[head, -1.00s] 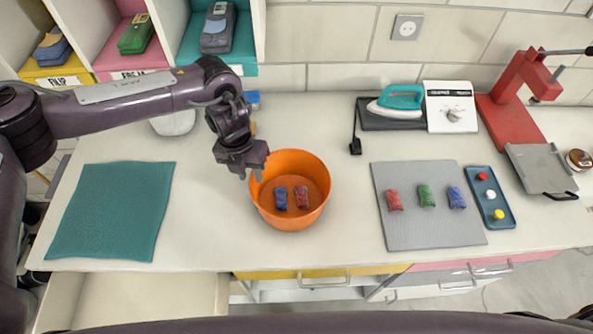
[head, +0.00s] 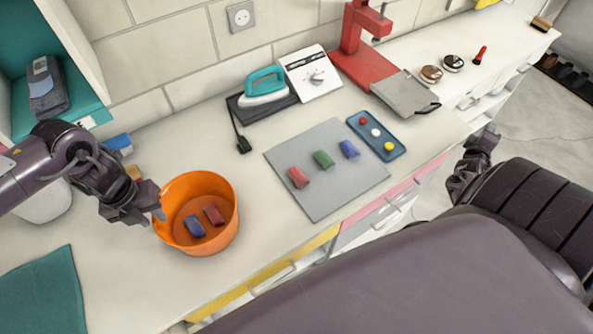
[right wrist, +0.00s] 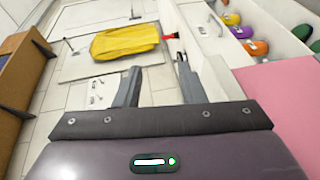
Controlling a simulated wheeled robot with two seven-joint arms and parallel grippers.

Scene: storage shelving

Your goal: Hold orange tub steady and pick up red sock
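The orange tub (head: 178,243) stands on the counter. Inside it lie a red sock (head: 213,214) and a blue sock (head: 194,226), side by side. My left gripper (head: 152,212) is at the tub's left rim, one finger inside and one outside, and looks closed on the wall. My right gripper (head: 480,143) is off the counter's front edge at the right, far from the tub. In the right wrist view its fingers (right wrist: 158,82) are apart with nothing between them.
A grey mat (head: 315,205) carries another red roll (head: 298,177), a green one and a blue one. A blue tray (head: 392,156) with coloured knobs, an iron (head: 264,88) and a red press (head: 357,50) stand behind. A teal cloth (head: 45,300) lies left. Counter between tub and mat is clear.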

